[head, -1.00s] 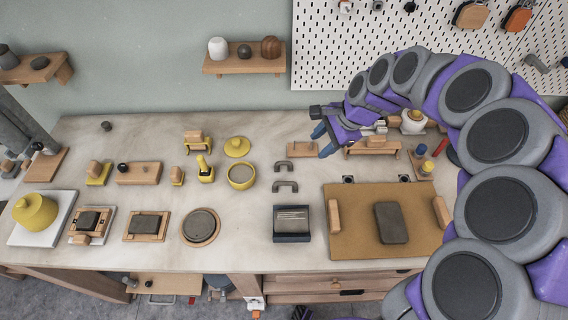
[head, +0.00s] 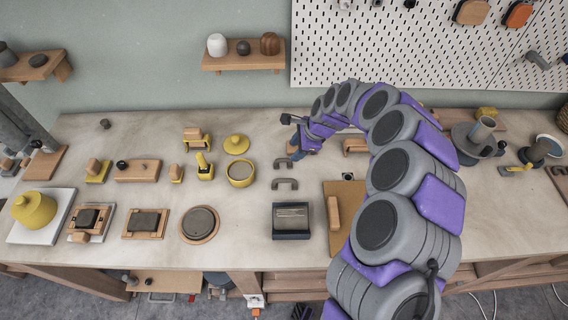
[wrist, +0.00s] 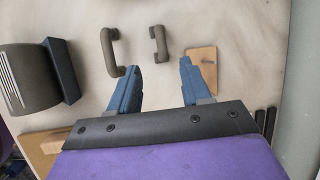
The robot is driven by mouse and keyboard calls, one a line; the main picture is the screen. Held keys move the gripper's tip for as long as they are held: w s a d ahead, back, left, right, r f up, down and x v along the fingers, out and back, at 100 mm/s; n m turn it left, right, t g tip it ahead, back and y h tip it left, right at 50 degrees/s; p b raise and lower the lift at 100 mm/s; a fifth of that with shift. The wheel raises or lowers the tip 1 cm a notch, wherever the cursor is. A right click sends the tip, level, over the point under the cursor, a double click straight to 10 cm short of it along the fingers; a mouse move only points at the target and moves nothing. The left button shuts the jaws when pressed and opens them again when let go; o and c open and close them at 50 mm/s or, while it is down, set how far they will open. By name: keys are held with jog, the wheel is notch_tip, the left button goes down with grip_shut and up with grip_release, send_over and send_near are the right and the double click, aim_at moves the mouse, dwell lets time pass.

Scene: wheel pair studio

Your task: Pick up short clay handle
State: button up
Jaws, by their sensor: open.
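Two dark grey, bow-shaped clay handles lie on the bench. The shorter-looking one (head: 280,164) is the farther one in the head view, and the longer one (head: 285,184) is nearer the front. In the wrist view the shorter handle (wrist: 159,43) is just beyond the gap between the fingertips, and the longer handle (wrist: 112,50) is to its left. My gripper (wrist: 161,68) is open and empty, with blue fingers spread apart. In the head view my gripper (head: 295,151) is just right of the shorter handle, partly covering its surroundings.
A dark box with a ribbed grey block (head: 291,220) stands in front of the handles. A yellow bowl (head: 241,174) is to the left. A wooden board (head: 333,188) lies right, partly hidden by my arm. A small wooden block (wrist: 201,66) is beside the right finger.

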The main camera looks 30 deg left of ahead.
aim_at(283, 159)
jog(key=x, duration=0.3)
jog(key=shift+w+a+f, duration=0.1)
jog(key=shift+a+f, duration=0.15)
jog(key=shift+a, duration=0.2)
jog(key=shift+b+x, duration=1.1)
jog(key=shift+x, duration=1)
jog(key=shift+a+f, duration=0.35)
jog(key=shift+f, duration=0.1)
jog(key=shift+c, duration=0.4)
jog(key=shift+d+r, duration=0.1)
jog(key=shift+d, duration=0.2)
jog(key=c, duration=0.4)
jog(key=shift+s+a, duration=0.15)
jog(key=shift+s, duration=0.05)
grip_shut()
